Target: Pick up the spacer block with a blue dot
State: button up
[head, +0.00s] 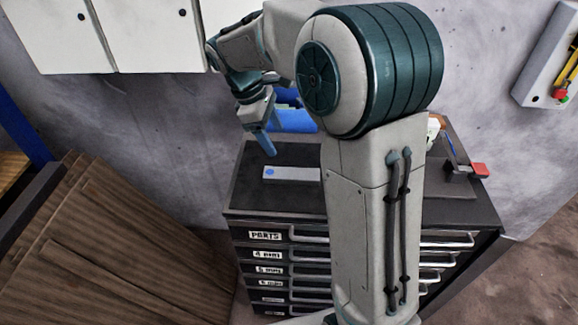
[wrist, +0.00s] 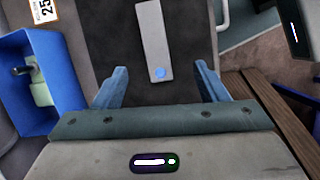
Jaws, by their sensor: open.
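The spacer block (head: 291,173) is a light grey bar with a blue dot near its left end, lying flat on the dark cabinet top (head: 252,196) in the head view. My arm hides its right end there. In the wrist view the block (wrist: 152,35) runs upward from the middle, with its blue dot at the near end. My gripper (wrist: 159,80) is open and empty, its two blue fingers on either side of the dotted end's line. In the head view my gripper (head: 262,145) hangs above and just left of the dotted end, apart from it.
A blue bin (head: 296,120) stands behind the block; in the wrist view the bin (wrist: 62,85) is at left with items inside. A dark device with a red part (head: 480,170) sits at the cabinet's right. Brown boards (head: 110,250) lean at left. White wall cupboards (head: 150,35) hang above.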

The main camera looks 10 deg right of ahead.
jog(key=w+n, duration=0.1)
jog(key=w, duration=0.1)
send_over(292, 173)
jog(key=w+a, duration=0.1)
jog(key=a, duration=0.2)
jog(key=shift+h, duration=0.3)
jog(key=f, duration=0.8)
jog(key=shift+d+f+p, duration=0.1)
jog(key=shift+d+p, duration=0.15)
jog(key=shift+p, duration=0.05)
jog(key=shift+s+p+x, duration=0.2)
jog(key=shift+p+x, duration=0.35)
jog(key=shift+x, duration=2.2)
jog(key=shift+a, duration=0.15)
jog(key=c, duration=1.3)
jog(key=shift+c, duration=0.2)
